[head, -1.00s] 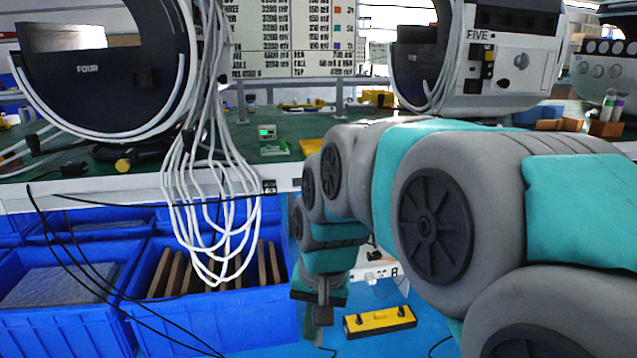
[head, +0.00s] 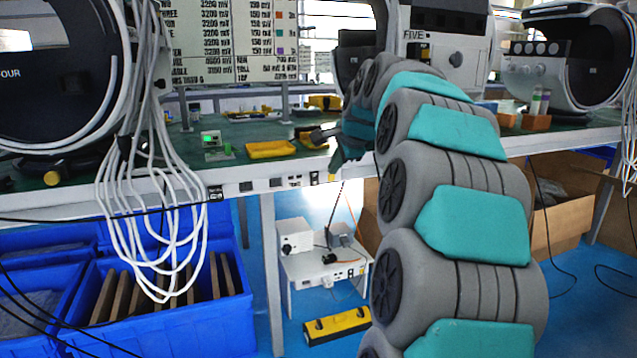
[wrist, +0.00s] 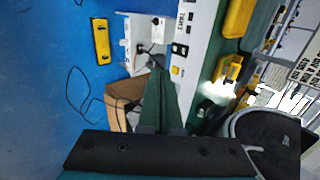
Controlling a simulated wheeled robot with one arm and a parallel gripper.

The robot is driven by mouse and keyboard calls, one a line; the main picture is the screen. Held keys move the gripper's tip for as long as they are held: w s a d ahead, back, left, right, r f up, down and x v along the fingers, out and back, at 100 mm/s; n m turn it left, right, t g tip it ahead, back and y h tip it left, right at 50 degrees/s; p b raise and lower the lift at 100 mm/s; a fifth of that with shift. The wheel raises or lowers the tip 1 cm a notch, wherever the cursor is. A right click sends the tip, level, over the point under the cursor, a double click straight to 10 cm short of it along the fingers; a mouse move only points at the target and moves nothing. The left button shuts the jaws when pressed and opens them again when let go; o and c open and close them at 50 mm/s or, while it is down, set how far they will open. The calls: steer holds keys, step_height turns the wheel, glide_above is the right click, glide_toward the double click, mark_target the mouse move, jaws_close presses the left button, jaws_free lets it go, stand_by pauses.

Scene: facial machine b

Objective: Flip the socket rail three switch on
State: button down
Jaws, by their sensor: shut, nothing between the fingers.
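A white socket rail (head: 262,184) runs along the front edge of the green bench in the head view, with dark sockets and small black fittings. Its label is too small to read there, so I cannot tell which number it is. In the wrist view a white rail (wrist: 199,40) runs along the bench edge, with lettering, a black fitting (wrist: 180,49) and a small yellow part (wrist: 175,71). The switch's position is not readable. My gripper (head: 335,172) is shut and empty, just in front of the bench edge. In the wrist view its fingers (wrist: 159,78) point toward the rail area, apart from the fittings.
Blue crates (head: 180,310) stand under the bench at left. A small white table (head: 322,268) and a yellow box (head: 337,325) are below. A cardboard box (head: 570,210) is at right. White cables (head: 165,220) hang over the left bench edge. Yellow trays (head: 270,150) lie on top.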

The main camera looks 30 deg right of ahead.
steer(key=shift+w+f, duration=0.1)
stand_by(0.3)
glide_toward(315, 181)
steer(key=shift+s+f+x, duration=0.1)
steer(key=shift+x, duration=1.05)
steer(key=shift+s+f+x, duration=0.15)
steer(key=shift+x, duration=1)
steer(key=shift+s+f+x, duration=0.1)
steer(key=shift+x, duration=1)
steer(key=shift+w+a+f, duration=0.1)
steer(key=shift+a+f, duration=0.05)
steer(key=shift+f, duration=0.05)
steer(key=shift+r, duration=0.1)
steer(key=shift+r+p, duration=0.4)
steer(key=shift+r, duration=0.45)
